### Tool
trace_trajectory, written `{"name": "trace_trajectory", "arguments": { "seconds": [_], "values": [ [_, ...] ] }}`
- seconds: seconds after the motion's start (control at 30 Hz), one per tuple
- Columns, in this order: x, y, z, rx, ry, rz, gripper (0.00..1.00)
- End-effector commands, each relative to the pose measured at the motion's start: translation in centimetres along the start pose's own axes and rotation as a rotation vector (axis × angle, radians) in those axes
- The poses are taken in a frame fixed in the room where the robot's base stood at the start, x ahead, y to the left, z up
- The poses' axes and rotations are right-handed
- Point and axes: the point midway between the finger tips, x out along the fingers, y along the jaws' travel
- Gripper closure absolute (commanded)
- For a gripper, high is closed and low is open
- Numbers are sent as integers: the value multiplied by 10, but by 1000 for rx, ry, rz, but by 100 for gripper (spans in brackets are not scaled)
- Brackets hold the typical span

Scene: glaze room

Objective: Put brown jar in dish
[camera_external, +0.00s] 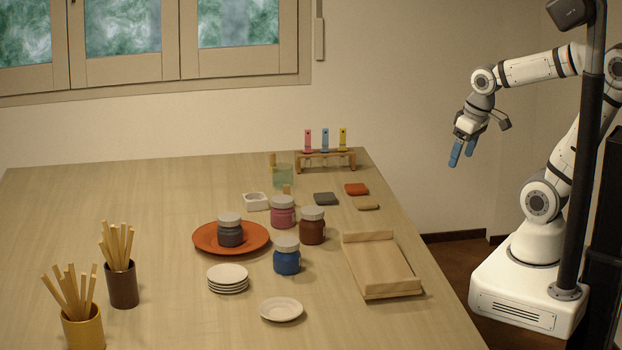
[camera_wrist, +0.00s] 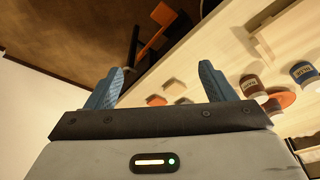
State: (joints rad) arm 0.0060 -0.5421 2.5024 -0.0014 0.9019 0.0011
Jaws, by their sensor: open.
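The brown jar (camera_external: 312,227) with a pale lid stands upright on the table, between the pink jar and the wooden tray. It also shows in the wrist view (camera_wrist: 251,87), right of my fingers. A wide orange dish (camera_external: 203,243) lies left of it with a grey jar (camera_external: 230,233) standing in it. A small white dish (camera_external: 281,309) lies empty near the front. My gripper (camera_external: 463,153) is open and empty, held up right of the table, well apart from the jar. Its two blue fingers (camera_wrist: 162,84) show spread in the wrist view.
A blue jar (camera_external: 287,258) and a pink jar (camera_external: 282,213) stand close to the brown jar. The wooden tray (camera_external: 381,263) lies on its right. Stacked white saucers (camera_external: 228,279), stick-filled cups (camera_external: 122,284), coloured tiles (camera_external: 356,189) and a rack (camera_external: 340,160) surround them. The table's left rear is clear.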

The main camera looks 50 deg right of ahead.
Motion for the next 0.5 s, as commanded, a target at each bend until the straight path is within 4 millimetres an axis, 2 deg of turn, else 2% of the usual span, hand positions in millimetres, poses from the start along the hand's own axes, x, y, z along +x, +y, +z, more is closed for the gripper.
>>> {"name": "trace_trajectory", "arguments": {
  "seconds": [0.3,0.37,0.5],
  "values": [
    [5,-2,-5,-11,13,1,23],
    [13,-4,-15,-24,40,2,23],
    [46,-19,-56,-87,170,0,23]
  ]
}}
